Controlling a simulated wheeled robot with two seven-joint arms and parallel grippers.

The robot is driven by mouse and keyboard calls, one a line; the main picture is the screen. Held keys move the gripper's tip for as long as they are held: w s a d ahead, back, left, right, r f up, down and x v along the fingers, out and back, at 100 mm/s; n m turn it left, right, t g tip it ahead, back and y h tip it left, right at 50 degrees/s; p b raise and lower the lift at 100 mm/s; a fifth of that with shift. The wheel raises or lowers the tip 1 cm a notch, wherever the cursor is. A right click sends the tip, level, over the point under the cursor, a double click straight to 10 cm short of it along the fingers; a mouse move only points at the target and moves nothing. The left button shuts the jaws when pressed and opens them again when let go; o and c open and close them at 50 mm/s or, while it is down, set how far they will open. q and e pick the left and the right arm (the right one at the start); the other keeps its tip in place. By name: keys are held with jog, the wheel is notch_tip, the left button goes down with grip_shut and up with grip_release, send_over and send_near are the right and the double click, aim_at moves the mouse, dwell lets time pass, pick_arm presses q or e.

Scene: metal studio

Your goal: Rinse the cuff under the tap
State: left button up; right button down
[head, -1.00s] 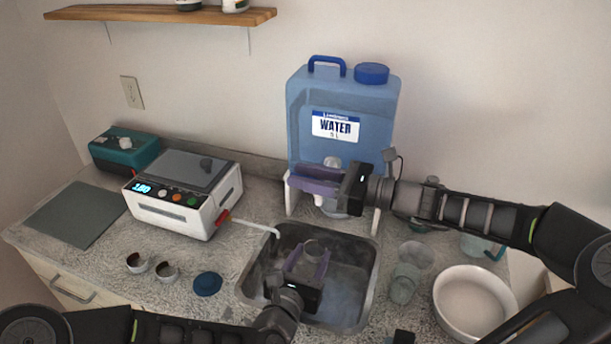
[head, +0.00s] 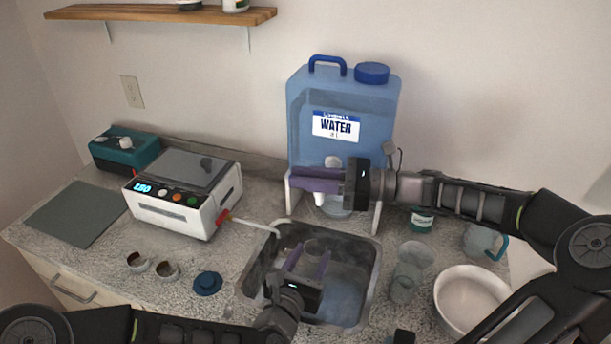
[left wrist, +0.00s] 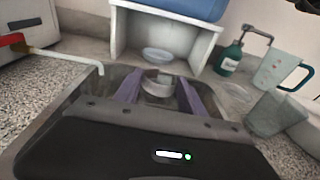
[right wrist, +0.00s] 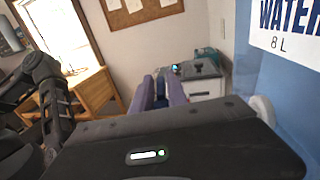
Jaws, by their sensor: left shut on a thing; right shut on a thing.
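The cuff (head: 312,245) is a grey ring, held in the steel sink (head: 262,262); it also shows in the left wrist view (left wrist: 157,84). My left gripper (head: 308,262) is shut on it with purple fingers. The white tap (head: 332,162) is on the front of the blue water container (head: 303,115). My right gripper (head: 318,181) is shut at the tap, its fingers covering the handle; its grip is hidden. I cannot make out a water stream.
A white machine (head: 185,200) with a spout tube (head: 255,224) over the sink's left edge stands left. Two small metal half-rings (head: 152,266) and a blue cap (head: 207,283) lie on the counter. A glass (head: 408,270), white bowl (head: 472,300) and jug (head: 480,240) stand right.

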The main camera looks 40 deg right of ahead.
jog(key=shift+s+a+r+n+g+y, duration=0.1)
jog(key=shift+s+n+g+y, duration=0.05)
jog(key=shift+n+g+y, duration=0.75)
jog(key=shift+s+a+n+g+y, duration=0.15)
jog(key=shift+n+g+y, duration=0.5)
jog(key=shift+g, duration=0.45)
jog(key=c, duration=1.5)
grip_release()
notch_tip(320, 180, up, 10)
jog(key=shift+f, duration=0.1)
